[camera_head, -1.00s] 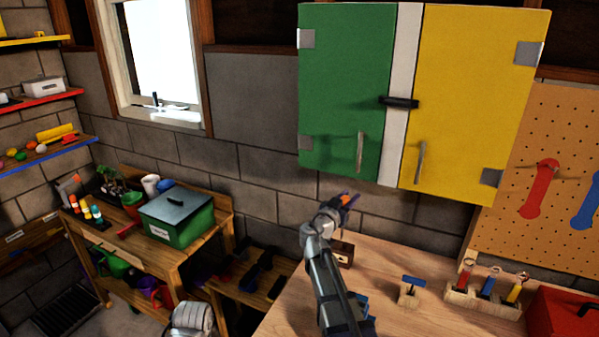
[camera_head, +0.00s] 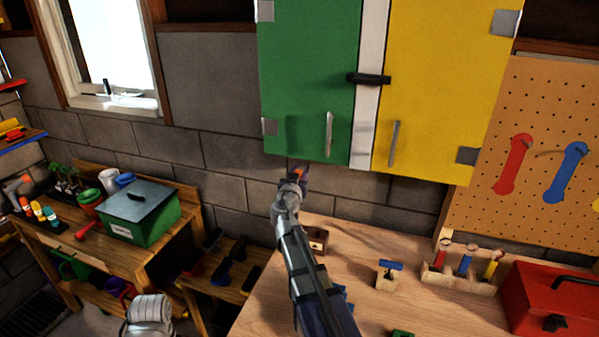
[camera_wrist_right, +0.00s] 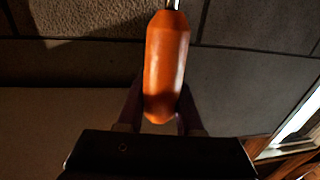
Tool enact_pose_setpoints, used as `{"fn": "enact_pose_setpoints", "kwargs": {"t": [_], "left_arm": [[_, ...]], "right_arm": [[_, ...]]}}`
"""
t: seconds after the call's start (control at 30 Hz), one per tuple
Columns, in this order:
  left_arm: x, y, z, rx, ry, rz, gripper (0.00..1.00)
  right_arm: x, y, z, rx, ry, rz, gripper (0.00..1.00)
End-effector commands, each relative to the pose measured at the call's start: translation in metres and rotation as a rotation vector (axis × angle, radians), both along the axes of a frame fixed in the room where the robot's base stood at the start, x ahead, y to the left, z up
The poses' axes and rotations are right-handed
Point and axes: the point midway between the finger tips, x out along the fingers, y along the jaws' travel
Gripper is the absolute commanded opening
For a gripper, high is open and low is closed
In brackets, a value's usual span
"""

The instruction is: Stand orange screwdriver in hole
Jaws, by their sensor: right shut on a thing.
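My right gripper (camera_head: 301,176) is raised in front of the block wall, just below the green cabinet door. It is shut on the orange screwdriver (camera_wrist_right: 166,65), which shows only as a small orange spot in the head view (camera_head: 299,173). In the right wrist view its orange handle lies between the fingers, with the metal shank running out at the top edge; the tip is out of view. A small brown wooden block (camera_head: 317,238) with a dark spot on its front stands on the workbench, right of my right arm. I cannot tell whether that spot is the hole. My left gripper is out of view.
The workbench (camera_head: 350,245) also holds a small block with a blue-topped piece (camera_head: 389,272), a wooden rack of colored tools (camera_head: 460,275) and a red toolbox (camera_head: 550,300). The green-and-yellow cabinet (camera_head: 440,90) hangs above. Bare bench lies between the blocks.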

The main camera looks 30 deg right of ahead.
Motion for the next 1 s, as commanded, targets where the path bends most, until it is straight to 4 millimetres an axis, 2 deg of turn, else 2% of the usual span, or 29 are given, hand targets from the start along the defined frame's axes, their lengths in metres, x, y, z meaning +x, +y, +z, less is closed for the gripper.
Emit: {"fn": "enact_pose_setpoints", "kwargs": {"t": [0.37,1.0], "left_arm": [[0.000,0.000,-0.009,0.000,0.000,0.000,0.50],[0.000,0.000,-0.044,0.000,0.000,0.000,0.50]], "right_arm": [[0.000,0.000,-0.008,0.000,0.000,0.000,0.00],[0.000,0.000,-0.044,0.000,0.000,-0.001,0.00]]}}
